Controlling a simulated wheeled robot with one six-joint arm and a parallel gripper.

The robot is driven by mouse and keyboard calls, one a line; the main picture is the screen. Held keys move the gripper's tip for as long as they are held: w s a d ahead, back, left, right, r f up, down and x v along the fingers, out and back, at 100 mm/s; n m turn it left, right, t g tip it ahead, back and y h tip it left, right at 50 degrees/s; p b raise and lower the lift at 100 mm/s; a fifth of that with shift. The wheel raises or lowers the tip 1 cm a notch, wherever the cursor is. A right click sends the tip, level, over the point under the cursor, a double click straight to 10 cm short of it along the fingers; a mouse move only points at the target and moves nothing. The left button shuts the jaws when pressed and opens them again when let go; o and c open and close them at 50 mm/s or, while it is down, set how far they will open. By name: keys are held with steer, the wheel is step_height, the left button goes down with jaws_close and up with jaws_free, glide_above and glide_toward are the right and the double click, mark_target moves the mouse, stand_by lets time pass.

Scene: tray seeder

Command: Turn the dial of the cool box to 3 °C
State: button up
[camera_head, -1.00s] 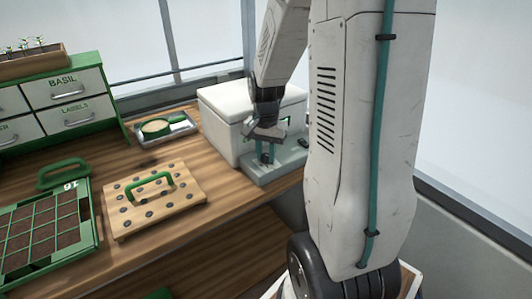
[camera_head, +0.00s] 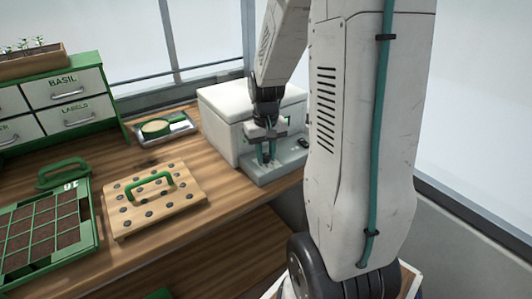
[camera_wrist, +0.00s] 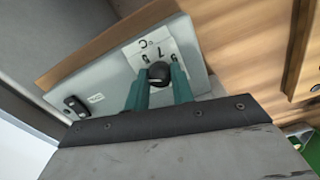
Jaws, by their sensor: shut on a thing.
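The white cool box (camera_head: 222,118) stands at the back right of the bench, with a grey control ledge (camera_head: 262,176) along its front. In the wrist view, the black round dial (camera_wrist: 159,72) sits on the grey panel (camera_wrist: 112,82) in front of a white scale card (camera_wrist: 148,48). The card bears °C and a few digits, a 7 among them; the dial's pointer setting cannot be read. My gripper (camera_wrist: 158,84) has its two teal fingers shut on the dial, one on each side. In the head view my gripper (camera_head: 266,154) reaches down to the ledge, and the dial is hidden there.
A dark switch (camera_wrist: 75,106) sits on the same panel. To the left on the bench are a wooden dibber board (camera_head: 190,191) with a green handle, a seed tray (camera_head: 92,241) and a small metal tray (camera_head: 148,142). The bench's front edge runs close by.

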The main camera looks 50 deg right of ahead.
mark_target(266, 155)
steer(key=shift+n, duration=0.8)
steer(key=o, duration=1)
step_height(266, 155, up, 8)
steer(key=shift+f, duration=0.1)
